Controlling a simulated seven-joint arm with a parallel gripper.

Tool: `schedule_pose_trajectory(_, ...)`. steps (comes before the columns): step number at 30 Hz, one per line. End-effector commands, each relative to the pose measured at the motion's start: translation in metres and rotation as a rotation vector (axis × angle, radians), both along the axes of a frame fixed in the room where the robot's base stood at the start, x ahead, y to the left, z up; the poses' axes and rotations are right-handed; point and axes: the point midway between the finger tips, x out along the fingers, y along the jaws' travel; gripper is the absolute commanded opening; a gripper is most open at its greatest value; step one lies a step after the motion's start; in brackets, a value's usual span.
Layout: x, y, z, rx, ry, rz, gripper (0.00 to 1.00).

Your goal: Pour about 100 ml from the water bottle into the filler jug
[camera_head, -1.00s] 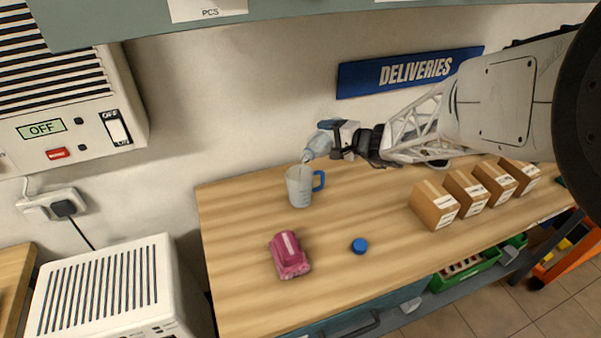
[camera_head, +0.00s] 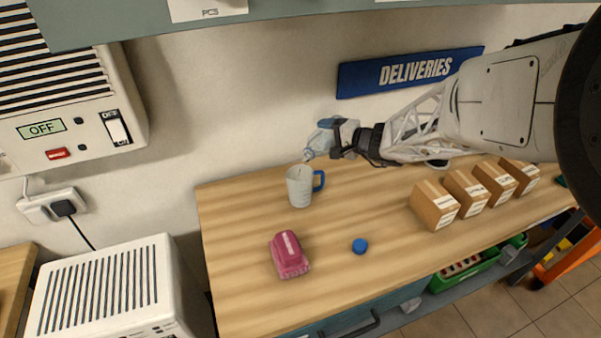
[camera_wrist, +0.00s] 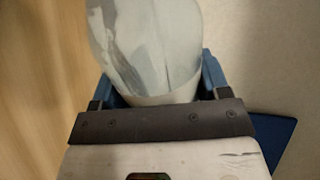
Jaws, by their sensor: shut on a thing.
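The water bottle (camera_head: 317,143) is clear and tilted, its mouth pointing down and left above the filler jug. My gripper (camera_head: 338,136) is shut on it. In the wrist view the bottle (camera_wrist: 150,50) fills the space between the blue fingers of my gripper (camera_wrist: 160,88). The filler jug (camera_head: 299,188) is a pale, translucent jug with a blue handle on its right, upright on the bench. The bottle's mouth is over the jug's rim. I cannot make out a stream of water or the level in the jug.
A blue cap (camera_head: 360,246) and a pink object (camera_head: 288,255) lie on the wooden bench (camera_head: 235,270) in front of the jug. Several cardboard boxes (camera_head: 434,206) stand in a row at the right. A wall with a DELIVERIES sign (camera_head: 405,72) is close behind.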

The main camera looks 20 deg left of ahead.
Motion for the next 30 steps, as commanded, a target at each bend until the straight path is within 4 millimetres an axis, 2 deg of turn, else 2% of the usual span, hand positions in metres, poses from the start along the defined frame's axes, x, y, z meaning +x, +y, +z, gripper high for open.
schedule_pose_trajectory(30, -0.0008, 0.0003, 0.0050, -0.006, -0.038, 0.000, 0.36)
